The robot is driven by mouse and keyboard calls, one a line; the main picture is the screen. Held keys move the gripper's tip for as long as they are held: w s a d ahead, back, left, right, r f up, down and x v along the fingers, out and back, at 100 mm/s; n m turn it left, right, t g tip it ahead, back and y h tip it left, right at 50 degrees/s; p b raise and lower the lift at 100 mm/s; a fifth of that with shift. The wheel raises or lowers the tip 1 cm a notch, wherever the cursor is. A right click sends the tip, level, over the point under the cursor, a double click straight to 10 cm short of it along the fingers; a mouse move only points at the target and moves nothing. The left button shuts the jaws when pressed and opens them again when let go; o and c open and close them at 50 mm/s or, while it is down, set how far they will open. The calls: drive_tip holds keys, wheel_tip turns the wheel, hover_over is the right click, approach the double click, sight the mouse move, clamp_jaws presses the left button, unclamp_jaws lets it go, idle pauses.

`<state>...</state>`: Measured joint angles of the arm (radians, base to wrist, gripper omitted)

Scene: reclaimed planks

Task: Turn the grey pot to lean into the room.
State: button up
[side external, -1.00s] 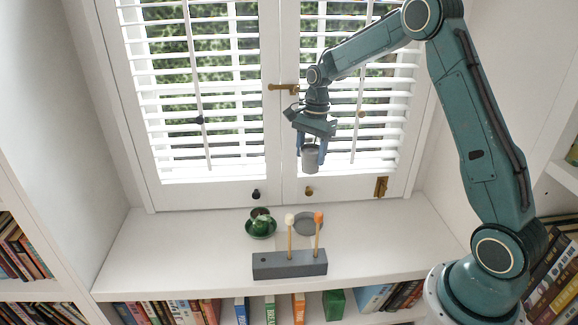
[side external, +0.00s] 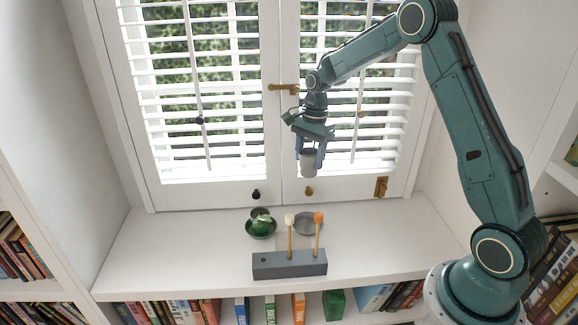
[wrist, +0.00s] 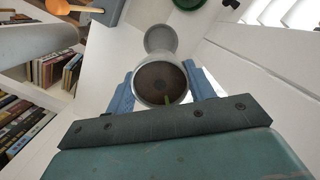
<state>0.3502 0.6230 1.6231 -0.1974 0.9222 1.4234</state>
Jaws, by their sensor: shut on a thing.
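The small grey pot (side external: 308,167) is held in the air above the white sill, in front of the shutters. My gripper (side external: 310,154) is shut on it, with one blue finger on each side. In the wrist view the pot (wrist: 161,84) is seen from above, with brown soil and a small green shoot near its rim. A round grey saucer (side external: 309,223) lies on the sill below; it also shows beyond the pot in the wrist view (wrist: 160,38). The pot is clear of it. The pot looks close to upright in the side view.
A green pot on a green saucer (side external: 260,229) stands left of the grey saucer. A grey block (side external: 289,265) holding two sticks, one white-tipped and one orange-tipped, stands in front. The shutters (side external: 205,100) are close behind my gripper. The sill's left part is free.

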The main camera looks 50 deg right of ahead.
sight(315, 172)
drive_tip(key=f+m, duration=0.1)
drive_tip(key=f, duration=0.7)
drive_tip(key=f+m, duration=0.2)
drive_tip(key=f, duration=0.6)
drive_tip(key=shift+s+f, duration=0.2)
drive_tip(key=shift+f, duration=0.2)
drive_tip(key=shift+f+t, duration=0.1)
drive_tip(key=shift+t, duration=0.2)
drive_tip(key=shift+f, duration=1.35)
drive_tip(key=o, duration=1.4)
drive_tip(key=shift+f, duration=0.1)
drive_tip(key=shift+c, duration=0.2)
drive_tip(key=r, duration=0.4)
drive_tip(key=d+r, duration=0.1)
drive_tip(key=r, duration=0.8)
drive_tip(key=shift+s+d+r, duration=0.25)
drive_tip(key=shift+r, duration=0.15)
